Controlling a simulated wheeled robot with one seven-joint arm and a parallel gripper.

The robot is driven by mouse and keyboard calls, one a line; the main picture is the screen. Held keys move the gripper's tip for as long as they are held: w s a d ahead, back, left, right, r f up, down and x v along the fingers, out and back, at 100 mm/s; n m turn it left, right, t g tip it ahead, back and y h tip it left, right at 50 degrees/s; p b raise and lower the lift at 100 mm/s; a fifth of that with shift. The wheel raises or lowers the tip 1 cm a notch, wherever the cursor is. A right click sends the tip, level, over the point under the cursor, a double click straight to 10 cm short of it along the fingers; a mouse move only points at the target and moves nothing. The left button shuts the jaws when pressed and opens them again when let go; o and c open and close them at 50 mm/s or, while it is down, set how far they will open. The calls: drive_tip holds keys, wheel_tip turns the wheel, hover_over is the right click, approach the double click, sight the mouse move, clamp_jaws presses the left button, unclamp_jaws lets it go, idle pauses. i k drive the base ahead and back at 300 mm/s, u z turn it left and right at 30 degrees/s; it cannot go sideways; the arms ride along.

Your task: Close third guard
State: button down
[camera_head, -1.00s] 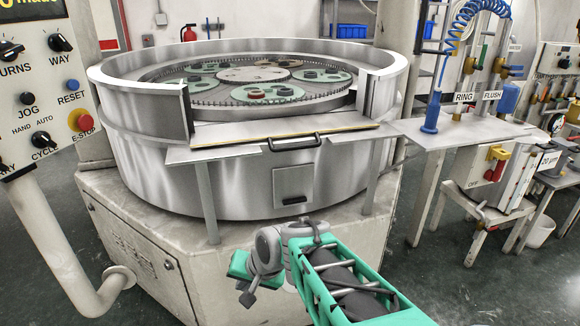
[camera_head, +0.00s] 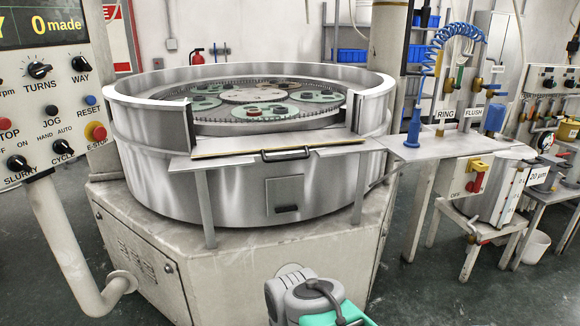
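The round steel lapping machine (camera_head: 170,165) stands in the middle, its rim wall broken by a gap at the front. A guard panel (camera_head: 240,150) sits low at this gap, with a dark handle (camera_head: 286,155) on its front. The gap above it is open, and the carriers on the plate show through. No label marks it as the third guard. Part of my arm, grey and teal, shows at the bottom centre, well below the handle. My gripper's fingers are not visible.
A control panel (camera_head: 45,100) with a red E-stop is at the left, on a bent pipe. Right of the machine, a side table (camera_head: 440,145) carries a blue nozzle (camera_head: 413,128) and RING and FLUSH valves.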

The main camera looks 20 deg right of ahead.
sight(262, 143)
drive_tip(key=u, duration=0.15)
drive_tip(key=i, duration=0.95)
drive_tip(key=u, duration=0.6)
